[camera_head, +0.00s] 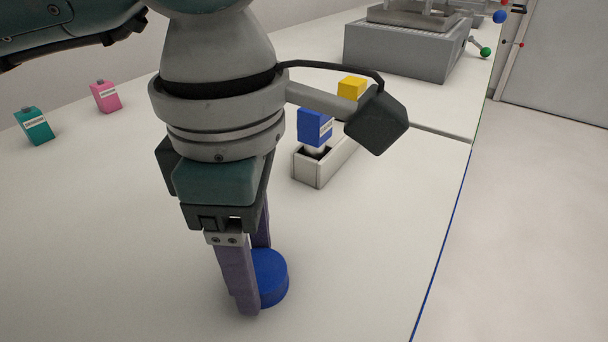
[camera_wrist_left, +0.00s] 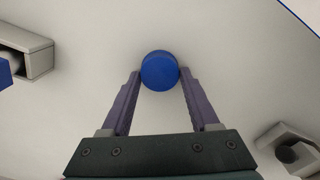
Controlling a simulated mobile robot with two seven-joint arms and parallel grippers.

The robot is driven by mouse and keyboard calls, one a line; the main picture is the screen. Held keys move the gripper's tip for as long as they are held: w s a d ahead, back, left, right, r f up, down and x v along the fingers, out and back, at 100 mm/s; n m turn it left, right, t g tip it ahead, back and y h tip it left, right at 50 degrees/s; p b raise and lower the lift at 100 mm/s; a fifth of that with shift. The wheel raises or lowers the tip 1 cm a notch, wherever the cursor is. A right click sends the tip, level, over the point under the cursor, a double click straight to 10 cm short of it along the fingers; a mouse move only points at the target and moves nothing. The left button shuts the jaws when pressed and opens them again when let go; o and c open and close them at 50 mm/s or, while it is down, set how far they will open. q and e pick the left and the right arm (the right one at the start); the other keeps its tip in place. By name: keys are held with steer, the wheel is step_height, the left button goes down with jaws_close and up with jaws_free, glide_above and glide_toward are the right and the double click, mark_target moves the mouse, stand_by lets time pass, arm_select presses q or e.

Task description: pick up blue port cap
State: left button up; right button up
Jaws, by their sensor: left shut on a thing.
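The blue port cap (camera_head: 271,277) is a short round blue disc low in the head view, at the white table's surface. It also shows in the left wrist view (camera_wrist_left: 160,71), between the two purple fingertips. My left gripper (camera_head: 252,290) points down and is shut on the cap, one finger on each side; the near finger hides part of it. I cannot tell whether the cap still touches the table. My right gripper is not in view.
Teal (camera_head: 35,126) and pink (camera_head: 106,96) containers stand at left. A grey machine (camera_head: 402,48) is at the back. The table's right edge (camera_head: 440,243) is near.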

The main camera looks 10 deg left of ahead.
arm_select(q)
steer(key=c, duration=0.6)
steer(key=shift+c, duration=0.2)
